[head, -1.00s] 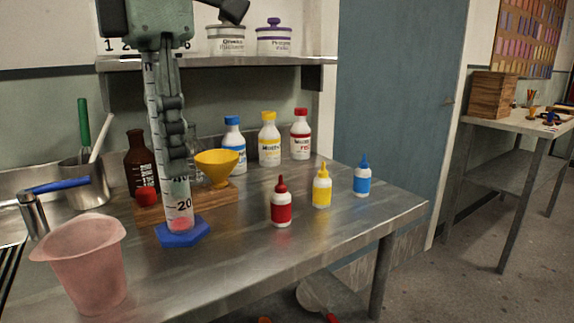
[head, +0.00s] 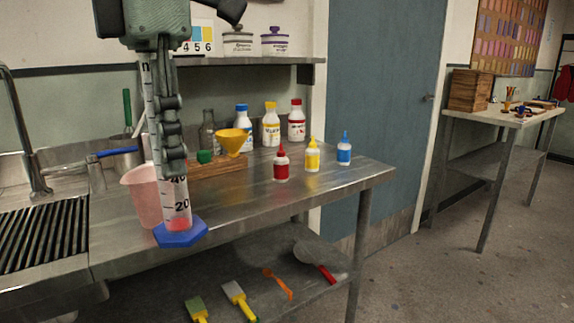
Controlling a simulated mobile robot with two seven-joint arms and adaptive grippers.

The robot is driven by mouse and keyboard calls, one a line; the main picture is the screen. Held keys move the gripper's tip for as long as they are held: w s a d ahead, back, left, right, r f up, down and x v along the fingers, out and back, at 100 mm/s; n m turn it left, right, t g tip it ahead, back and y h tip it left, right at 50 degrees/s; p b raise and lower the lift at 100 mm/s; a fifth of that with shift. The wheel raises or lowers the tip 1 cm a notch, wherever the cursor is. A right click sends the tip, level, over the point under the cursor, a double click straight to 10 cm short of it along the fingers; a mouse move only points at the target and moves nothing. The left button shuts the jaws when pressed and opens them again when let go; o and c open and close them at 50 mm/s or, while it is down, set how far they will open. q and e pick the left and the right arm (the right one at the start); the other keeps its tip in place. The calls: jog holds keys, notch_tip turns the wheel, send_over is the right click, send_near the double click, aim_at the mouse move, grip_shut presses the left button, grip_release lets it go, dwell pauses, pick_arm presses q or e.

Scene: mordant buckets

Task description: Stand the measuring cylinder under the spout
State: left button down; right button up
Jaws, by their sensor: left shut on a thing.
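My left gripper (head: 172,165) comes down from the top and is shut on the measuring cylinder (head: 176,207). The cylinder is clear with black marks, a little red liquid at the bottom and a blue six-sided base (head: 180,234). It is upright, and its base shows in front of the steel table's front edge, seemingly off the surface. A tall curved metal tap (head: 17,130), which looks like the spout, stands at the far left by the sink, apart from the cylinder. My right gripper is not in view.
A pink bucket (head: 139,190) stands just behind the cylinder. A blue-handled lever fitting (head: 112,153) is left of it. A ribbed drainboard (head: 40,235) lies at left. Bottles and a yellow funnel (head: 233,142) stand farther back; the table's right front is clear.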

aim_at(175, 186)
pick_arm(q)
jog(key=f+m, duration=0.1)
jog(key=f, duration=0.1)
jog(key=w+f+m, duration=0.1)
jog(key=f, duration=0.1)
jog(key=w+f+m, duration=0.1)
jog(key=f+m, duration=0.1)
jog(key=shift+w+a, duration=0.2)
jog(key=shift+a, duration=0.2)
jog(key=w+a+f+m, duration=0.1)
jog(key=a+f+m, duration=0.1)
jog(key=f+m, duration=0.8)
jog(key=w+a+f+m, duration=0.1)
jog(key=a+f+m, duration=0.2)
jog(key=f+m, duration=0.8)
notch_tip(175, 186, down, 6)
jog(key=shift+w+r, duration=0.1)
jog(key=shift+w, duration=0.25)
jog(key=shift+d, duration=0.1)
